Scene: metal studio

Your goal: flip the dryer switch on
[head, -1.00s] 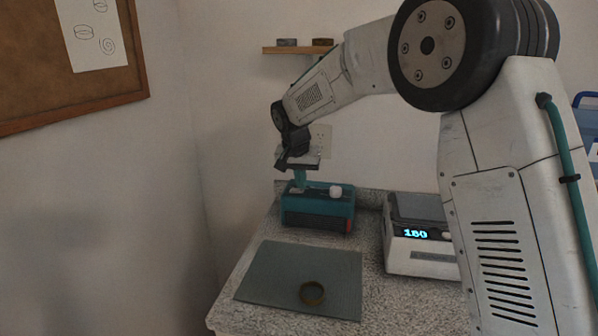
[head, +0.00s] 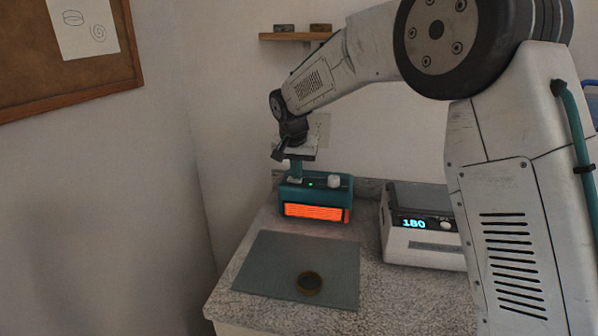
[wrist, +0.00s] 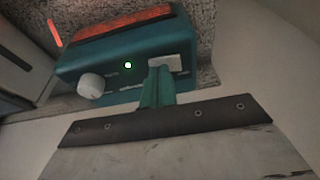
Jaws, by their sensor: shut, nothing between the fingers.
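The dryer (head: 318,190) is a teal box at the back of the counter, with a white knob (head: 334,181) on top. Its front grille (head: 316,212) glows orange and a small green light (head: 310,184) is lit. In the wrist view the dryer (wrist: 150,45) shows the green light (wrist: 128,65), the knob (wrist: 91,86) and a pale switch (wrist: 166,62). My gripper (head: 295,178) is shut and empty, with its teal fingertips (wrist: 158,75) at the switch, partly covering it. I cannot tell whether they touch it.
A scale-like device (head: 425,228) reading 180 stands right of the dryer. A small shelf (head: 288,37) hangs on the wall above, and a corkboard (head: 30,70) is at left.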

